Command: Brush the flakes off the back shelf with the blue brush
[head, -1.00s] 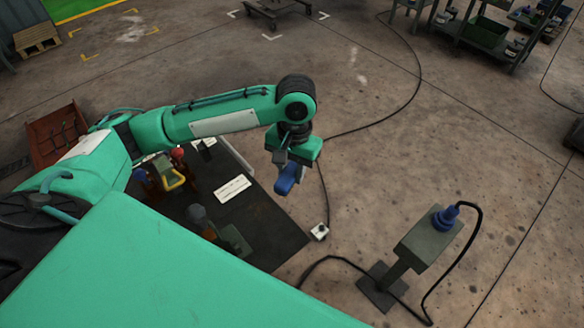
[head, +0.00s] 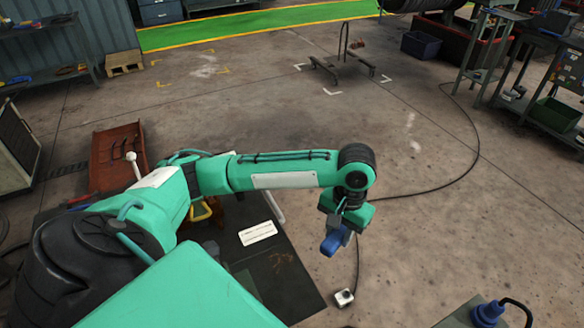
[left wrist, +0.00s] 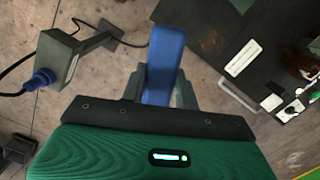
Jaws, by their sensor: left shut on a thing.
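My left gripper (head: 344,229) is shut on the blue brush (head: 333,243) and holds it in the air over the floor, just beyond the right edge of the dark table. In the left wrist view the blue brush (left wrist: 163,62) stands out between the two fingers (left wrist: 158,92). Its bristles cannot be made out. No back shelf with flakes can be made out in these views. My right gripper is not in view.
The dark table (head: 285,285) carries a white label (head: 258,233). A grey pedestal with a blue plug (head: 487,314) stands at the lower right. A red tray (head: 117,158) is at the left. Mid-floor is open.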

